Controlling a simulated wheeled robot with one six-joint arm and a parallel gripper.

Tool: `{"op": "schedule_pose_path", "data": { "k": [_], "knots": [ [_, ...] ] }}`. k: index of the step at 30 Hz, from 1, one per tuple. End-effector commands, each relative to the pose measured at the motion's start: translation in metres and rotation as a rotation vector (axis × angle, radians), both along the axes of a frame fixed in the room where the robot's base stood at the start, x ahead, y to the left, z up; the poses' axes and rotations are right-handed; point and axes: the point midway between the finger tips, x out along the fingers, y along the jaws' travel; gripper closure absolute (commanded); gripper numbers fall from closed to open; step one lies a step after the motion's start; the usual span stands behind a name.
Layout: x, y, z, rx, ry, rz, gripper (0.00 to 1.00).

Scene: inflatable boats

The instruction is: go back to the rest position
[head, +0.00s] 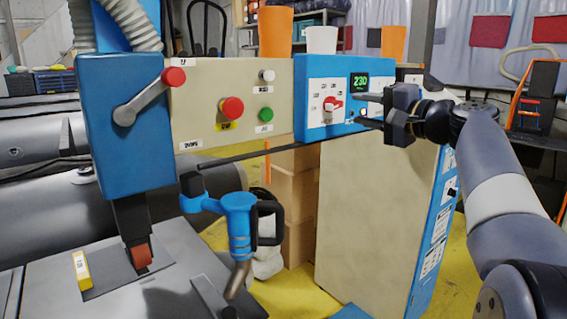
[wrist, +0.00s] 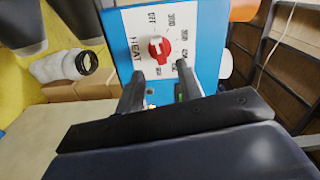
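My gripper (head: 360,109) is in front of the blue heater control panel (head: 312,116). Its two fingers are apart with nothing between them. In the wrist view, the fingertips (wrist: 160,70) point at the red rotary knob (wrist: 160,50) on the white HEAT dial plate. The knob (head: 332,104) lies a little beyond the tips and looks clear of them. The green display (head: 359,82) reads 230. My arm reaches in from the right; part of the panel's right end is hidden behind my gripper.
A blue hand tool (head: 238,212) stands below. Cardboard boxes (head: 292,190) are behind the beige cabinet (head: 365,220).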

Motion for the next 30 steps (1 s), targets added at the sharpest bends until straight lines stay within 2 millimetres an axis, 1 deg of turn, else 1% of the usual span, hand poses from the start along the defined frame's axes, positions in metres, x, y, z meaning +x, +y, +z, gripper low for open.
{"op": "schedule_pose_path", "data": {
  "k": [1,6,12,25,28,30],
  "knots": [
    [0.009,0.007,0.000,0.001,0.002,0.004,0.65],
    [0.030,0.022,0.001,0.001,0.001,0.001,0.65],
    [0.044,0.032,0.001,0.000,0.000,-0.001,0.65],
    [0.044,0.031,0.000,0.009,0.006,-0.002,0.65],
    [0.039,0.027,0.000,0.004,0.002,-0.003,0.65],
    [0.033,0.023,-0.001,0.000,0.000,-0.003,0.65]
  ]
}}
